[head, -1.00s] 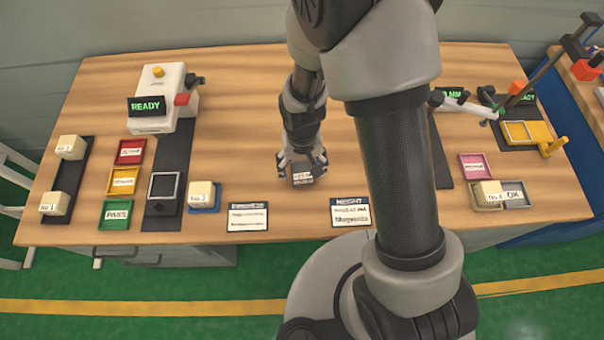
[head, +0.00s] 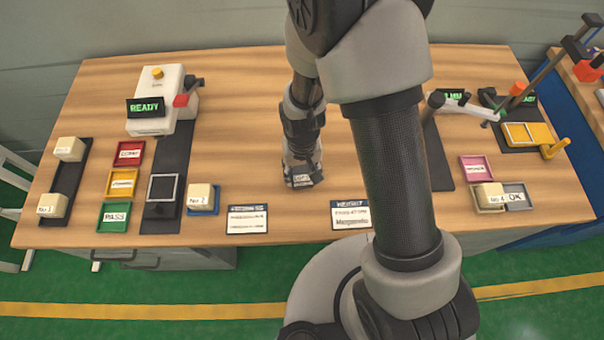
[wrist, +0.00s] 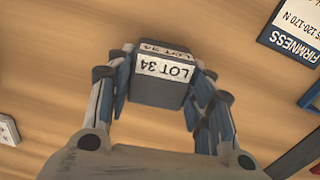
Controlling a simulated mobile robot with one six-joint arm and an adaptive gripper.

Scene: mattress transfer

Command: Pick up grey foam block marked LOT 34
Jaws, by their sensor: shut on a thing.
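The dark grey foam block (wrist: 162,88) is between my gripper's fingers (wrist: 160,82) in the wrist view, with a white LOT 34 label facing the camera, upside down. The fingers press on both of its sides, so my gripper is shut on it. In the head view the block (head: 301,181) shows at the tip of my gripper (head: 303,174), over the middle of the wooden table. Whether the block touches the table or is slightly above it, I cannot tell.
Two printed cards, firmness (head: 247,218) and height (head: 351,214), lie near the front edge. Cream block No 2 (head: 201,196) sits on a blue tray to the left. A READY machine (head: 155,105) stands behind left. The table (head: 240,130) behind my gripper is clear.

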